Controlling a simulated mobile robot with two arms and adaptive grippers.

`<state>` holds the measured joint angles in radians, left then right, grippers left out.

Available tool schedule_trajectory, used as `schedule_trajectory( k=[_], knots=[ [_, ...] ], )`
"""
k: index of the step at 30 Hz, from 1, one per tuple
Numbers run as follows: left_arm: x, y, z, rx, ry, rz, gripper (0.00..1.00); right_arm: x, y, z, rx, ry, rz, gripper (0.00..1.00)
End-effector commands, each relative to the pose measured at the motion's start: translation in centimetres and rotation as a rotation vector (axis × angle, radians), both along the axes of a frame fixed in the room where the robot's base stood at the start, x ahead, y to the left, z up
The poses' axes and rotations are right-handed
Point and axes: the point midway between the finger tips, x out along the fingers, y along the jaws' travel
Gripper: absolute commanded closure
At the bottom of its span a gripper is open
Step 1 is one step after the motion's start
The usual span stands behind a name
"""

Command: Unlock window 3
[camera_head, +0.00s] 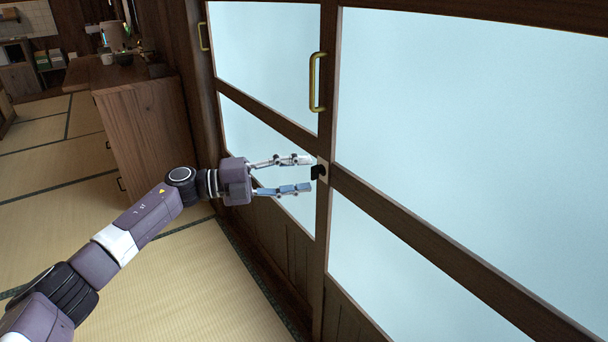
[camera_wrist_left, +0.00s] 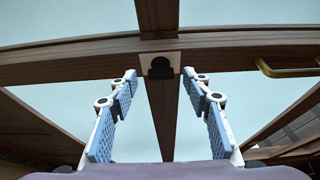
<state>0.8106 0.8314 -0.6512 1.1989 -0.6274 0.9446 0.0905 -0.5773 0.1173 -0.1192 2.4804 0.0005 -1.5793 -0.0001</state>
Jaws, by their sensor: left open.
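The window (camera_head: 440,120) has dark wooden frames and pale frosted panes. A small black lock (camera_head: 318,172) sits on the upright where the panels meet, below a brass handle (camera_head: 316,82). My left gripper (camera_head: 308,174) is open and empty, with its fingertips close to the lock on its left side. In the left wrist view the lock (camera_wrist_left: 160,68) lies ahead between the two open fingers, on a light plate at the crossing of the wooden bars. I cannot tell whether the fingertips touch it. My right gripper is not in view.
A wooden cabinet (camera_head: 148,135) stands left of the window, with small items on its top. A second brass handle (camera_head: 203,36) is farther along the window. The tatami floor (camera_head: 190,285) is clear beside the arm.

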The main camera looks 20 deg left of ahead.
Motion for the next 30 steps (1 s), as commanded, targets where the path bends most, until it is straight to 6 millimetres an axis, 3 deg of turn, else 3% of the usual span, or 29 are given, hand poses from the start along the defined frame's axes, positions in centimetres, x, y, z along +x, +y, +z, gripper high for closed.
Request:
schedule_trajectory(
  k=[9, 15, 30],
  knots=[
    [-3.3, 5.9, -0.1, 0.003, 0.002, 0.002, 0.55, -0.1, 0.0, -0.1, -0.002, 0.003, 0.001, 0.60],
    [-4.8, 8.5, 0.0, 0.001, 0.002, 0.001, 0.55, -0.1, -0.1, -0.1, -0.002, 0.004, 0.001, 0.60],
    [-5.3, 9.3, 0.1, 0.000, 0.000, -0.002, 0.55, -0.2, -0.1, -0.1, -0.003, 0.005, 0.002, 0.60]
  ],
)
